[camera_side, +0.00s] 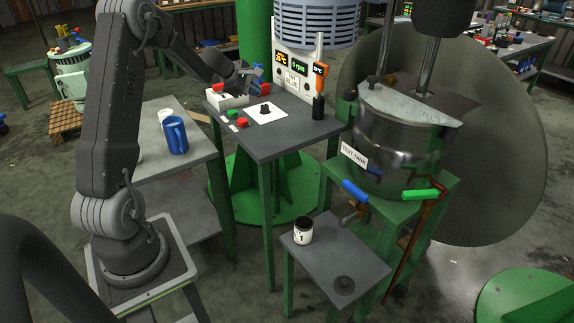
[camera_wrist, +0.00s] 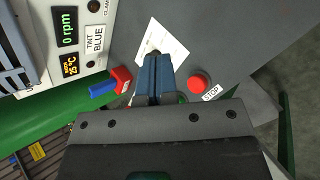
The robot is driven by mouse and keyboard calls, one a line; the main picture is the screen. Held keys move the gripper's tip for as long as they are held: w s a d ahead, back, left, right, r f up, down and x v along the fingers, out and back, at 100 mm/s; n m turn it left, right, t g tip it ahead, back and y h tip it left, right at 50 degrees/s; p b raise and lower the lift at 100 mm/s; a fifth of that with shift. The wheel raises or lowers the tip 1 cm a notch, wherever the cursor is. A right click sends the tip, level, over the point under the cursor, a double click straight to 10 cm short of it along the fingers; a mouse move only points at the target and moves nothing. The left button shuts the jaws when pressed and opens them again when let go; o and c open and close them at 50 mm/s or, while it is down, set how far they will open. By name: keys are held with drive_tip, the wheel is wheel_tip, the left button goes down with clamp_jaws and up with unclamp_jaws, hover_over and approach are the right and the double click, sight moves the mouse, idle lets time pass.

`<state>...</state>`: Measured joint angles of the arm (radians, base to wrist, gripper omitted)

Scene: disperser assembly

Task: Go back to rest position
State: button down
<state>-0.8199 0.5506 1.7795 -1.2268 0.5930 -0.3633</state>
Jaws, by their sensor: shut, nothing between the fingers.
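My gripper (camera_wrist: 155,80) has its blue fingers pressed together with nothing between them. It hangs above the dark grey control table (camera_side: 285,137), whose top also fills much of the wrist view. In the side view my gripper (camera_side: 258,73) is small and partly mixed with the objects behind it, at the far left part of the table. The fingertips overlap the white sheet (camera_wrist: 175,46) in the wrist view, but look clear of the table. The sheet (camera_side: 267,117) carries a black knob (camera_side: 265,108).
A red stop button (camera_wrist: 197,80) lies beside the fingers. A red-and-blue part (camera_wrist: 108,84) is on their other side. The disperser's display housing (camera_side: 292,68) stands behind. A blue jug (camera_side: 175,135), metal test tank (camera_side: 400,150) and labelled jar (camera_side: 303,230) stand on nearby tables.

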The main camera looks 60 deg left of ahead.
drive_tip(key=s+d+r+m+g+h, duration=0.15)
drive_tip(key=d+r+m, duration=0.25)
drive_tip(key=d, duration=0.5)
drive_tip(key=s+d+r+m, duration=0.3)
drive_tip(key=d+r+m, duration=0.15)
drive_tip(key=d, duration=0.45)
drive_tip(key=s+d+r+m+g+h, duration=0.1)
drive_tip(key=s+d+r+m, duration=0.15)
drive_tip(key=d+m, duration=0.45)
drive_tip(key=s+d+m+y, duration=0.2)
drive_tip(key=s+d+m, duration=0.7)
drive_tip(key=s+d, duration=0.4)
drive_tip(key=s+g, duration=0.1)
drive_tip(key=s, duration=0.4)
drive_tip(key=shift+s+f+y, duration=0.2)
drive_tip(key=shift+f+y, duration=0.15)
drive_tip(key=shift+f, duration=0.05)
